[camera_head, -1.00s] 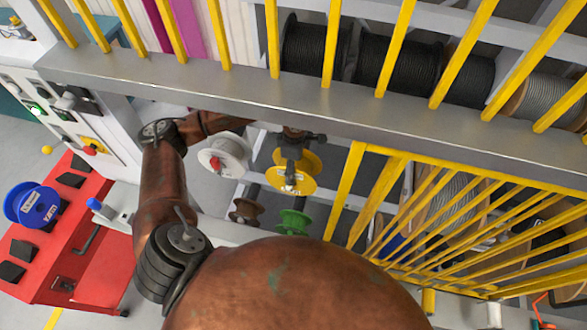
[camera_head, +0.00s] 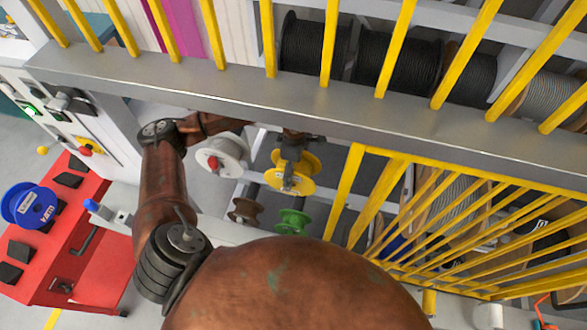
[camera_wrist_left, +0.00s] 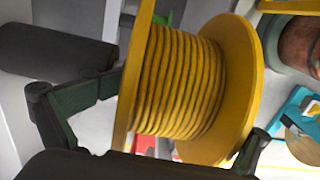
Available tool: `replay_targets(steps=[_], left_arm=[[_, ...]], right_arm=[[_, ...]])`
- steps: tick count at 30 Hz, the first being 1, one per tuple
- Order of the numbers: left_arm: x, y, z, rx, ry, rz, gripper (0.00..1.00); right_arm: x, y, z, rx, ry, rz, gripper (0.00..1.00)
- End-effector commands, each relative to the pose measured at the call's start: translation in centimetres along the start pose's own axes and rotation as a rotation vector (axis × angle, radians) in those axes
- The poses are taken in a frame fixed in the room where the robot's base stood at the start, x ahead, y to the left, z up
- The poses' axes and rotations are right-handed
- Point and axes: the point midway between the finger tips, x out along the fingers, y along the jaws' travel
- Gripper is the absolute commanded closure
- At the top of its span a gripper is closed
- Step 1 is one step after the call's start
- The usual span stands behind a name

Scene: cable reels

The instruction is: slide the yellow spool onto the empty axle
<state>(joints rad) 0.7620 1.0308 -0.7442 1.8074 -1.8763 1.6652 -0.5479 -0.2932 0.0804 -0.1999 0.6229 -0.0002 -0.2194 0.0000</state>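The yellow spool (camera_head: 300,183) hangs below my left gripper (camera_head: 292,158) in the head view. In the left wrist view the spool (camera_wrist_left: 182,82), wound with yellow cable, fills the middle. The fingers of my left gripper (camera_wrist_left: 155,125) reach either side of it, and it appears held between them. In the head view the spool is right of a white spool (camera_head: 232,150) and above a green spool (camera_head: 292,222). I cannot make out the empty axle; the gripper and spool may hide it. My right gripper is not in view.
A brown spool (camera_head: 243,210) sits lower left on the rack. A grey beam (camera_head: 300,110) and yellow bars (camera_head: 345,195) close in above and to the right. A red cart (camera_head: 85,265) with a blue spool (camera_head: 38,207) stands at the left.

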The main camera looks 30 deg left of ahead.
Motion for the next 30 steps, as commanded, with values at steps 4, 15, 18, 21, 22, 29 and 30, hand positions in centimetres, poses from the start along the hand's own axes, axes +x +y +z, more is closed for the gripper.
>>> replay_targets(steps=[4, 15, 18, 21, 22, 29, 30], left_arm=[[-0.5, 0.7, -0.3, -0.011, 0.001, 0.023, 0.12], [-3.2, 0.7, -0.3, -0.012, 0.001, 0.026, 0.12], [-5.3, 0.5, -0.2, -0.008, 0.001, 0.022, 0.12], [-7.4, 0.2, 0.0, -0.003, 0.0, 0.017, 0.12], [-8.0, 0.2, 0.0, -0.003, 0.0, 0.016, 0.12], [-11.5, -0.2, 0.0, -0.002, 0.0, 0.008, 0.12], [-11.8, -0.2, 0.1, -0.002, 0.0, 0.007, 0.12]], right_arm=[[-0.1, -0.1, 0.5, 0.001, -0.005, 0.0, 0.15], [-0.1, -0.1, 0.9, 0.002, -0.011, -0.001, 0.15], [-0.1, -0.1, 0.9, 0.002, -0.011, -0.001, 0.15], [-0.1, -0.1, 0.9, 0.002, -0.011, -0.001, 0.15], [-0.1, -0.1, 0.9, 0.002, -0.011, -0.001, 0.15], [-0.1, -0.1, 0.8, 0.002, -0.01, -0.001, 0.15], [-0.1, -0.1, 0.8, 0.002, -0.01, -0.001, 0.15]])
